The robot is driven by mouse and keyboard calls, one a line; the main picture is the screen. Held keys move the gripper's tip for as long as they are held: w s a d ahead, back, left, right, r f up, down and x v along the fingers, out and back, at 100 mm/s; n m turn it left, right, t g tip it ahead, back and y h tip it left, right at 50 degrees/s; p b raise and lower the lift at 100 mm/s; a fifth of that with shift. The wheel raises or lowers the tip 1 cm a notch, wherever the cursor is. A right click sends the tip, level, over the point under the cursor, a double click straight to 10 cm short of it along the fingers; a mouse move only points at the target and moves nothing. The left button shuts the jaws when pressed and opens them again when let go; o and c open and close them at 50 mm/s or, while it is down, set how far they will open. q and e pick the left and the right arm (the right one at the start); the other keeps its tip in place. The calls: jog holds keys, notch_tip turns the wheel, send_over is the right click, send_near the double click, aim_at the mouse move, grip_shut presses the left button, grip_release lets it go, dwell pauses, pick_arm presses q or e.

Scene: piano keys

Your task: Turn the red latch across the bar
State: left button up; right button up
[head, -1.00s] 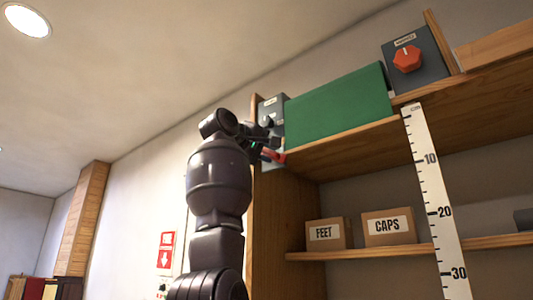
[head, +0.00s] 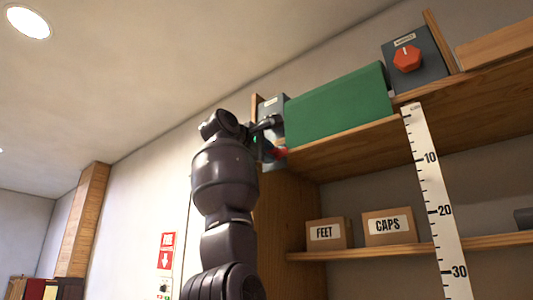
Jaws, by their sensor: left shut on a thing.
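The red latch (head: 281,154) shows as a small red piece at the left end of the upper shelf, beside the green panel. My left gripper (head: 272,146) is at the latch and shut on it; its fingers and arm hide most of the latch. A grey plate (head: 271,104) stands behind the gripper, partly hidden. I cannot make out a bar. My right gripper is not in view.
The green panel (head: 340,106) stands just right of my left gripper. A grey box with a red knob (head: 407,58) is further right. A ruler (head: 432,180) hangs in front of the shelves. Boxes marked FEET (head: 325,232) and CAPS (head: 388,225) sit below.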

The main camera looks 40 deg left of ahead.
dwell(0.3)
pick_arm(q)
jog(key=o, duration=0.7)
jog(key=s+a+b, duration=0.1)
jog(key=s+b, duration=0.2)
jog(key=s, duration=0.8)
